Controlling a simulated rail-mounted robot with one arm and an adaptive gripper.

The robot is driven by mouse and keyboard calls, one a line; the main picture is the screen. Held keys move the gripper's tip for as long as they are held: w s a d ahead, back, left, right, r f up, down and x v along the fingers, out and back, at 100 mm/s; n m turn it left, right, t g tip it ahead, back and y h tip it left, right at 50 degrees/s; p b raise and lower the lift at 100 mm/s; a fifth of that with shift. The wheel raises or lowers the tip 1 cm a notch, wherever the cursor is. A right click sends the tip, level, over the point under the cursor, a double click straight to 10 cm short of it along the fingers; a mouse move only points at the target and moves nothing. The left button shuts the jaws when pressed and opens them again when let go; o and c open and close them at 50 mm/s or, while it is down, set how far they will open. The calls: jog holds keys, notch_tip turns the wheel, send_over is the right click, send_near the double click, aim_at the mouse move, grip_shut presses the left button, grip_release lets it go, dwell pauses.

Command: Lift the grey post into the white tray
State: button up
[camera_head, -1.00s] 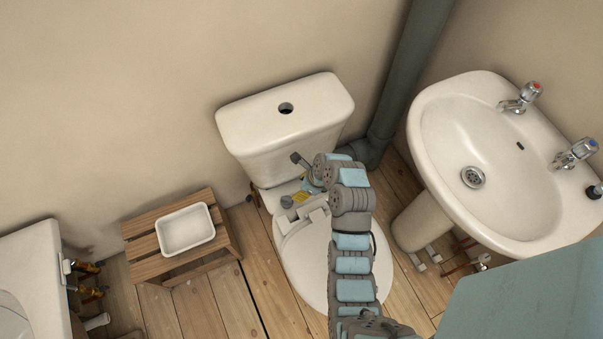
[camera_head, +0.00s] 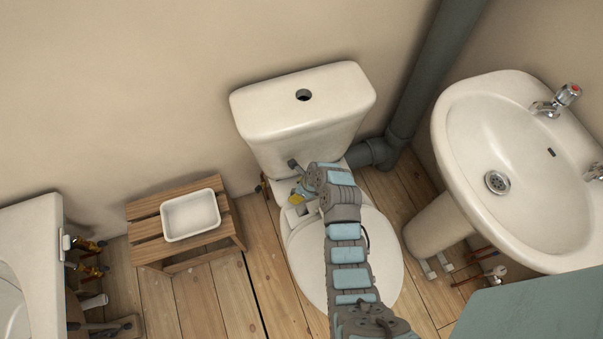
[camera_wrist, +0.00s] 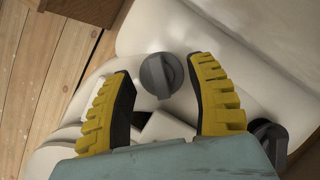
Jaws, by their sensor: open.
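The grey post (camera_wrist: 158,76) is a short round piece with a raised bar across its top. In the wrist view it stands on the white toilet, just ahead of and between the fingertips. My gripper (camera_wrist: 168,85) is open, with one yellow-and-black finger on each side of the post; I cannot tell whether either touches it. In the head view my gripper (camera_head: 300,198) is over the back of the toilet and hides most or all of the post. The white tray (camera_head: 190,215) is empty, on a slatted wooden stool to the left.
The wooden stool (camera_head: 155,250) stands left of the toilet (camera_head: 375,262), with bare floor between them. The cistern (camera_head: 303,105) rises behind my gripper. A basin (camera_head: 520,170) is at the right. A dark piece (camera_wrist: 270,138) lies beyond the right finger.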

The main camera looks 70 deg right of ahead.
jog(key=shift+w+f, duration=0.15)
jog(key=shift+f, duration=0.3)
grip_shut()
jog(key=shift+a+f, duration=0.1)
dwell(0.7)
jog(key=shift+r+p, duration=2.15)
jog(key=shift+p, duration=0.75)
jog(key=s+a+r+p, duration=0.3)
jog(key=a+r+p, duration=0.1)
jog(key=p, duration=0.5)
jog(key=shift+s+a+r, duration=0.3)
jog(key=shift+s+r, duration=0.1)
jog(key=shift+r, duration=0.05)
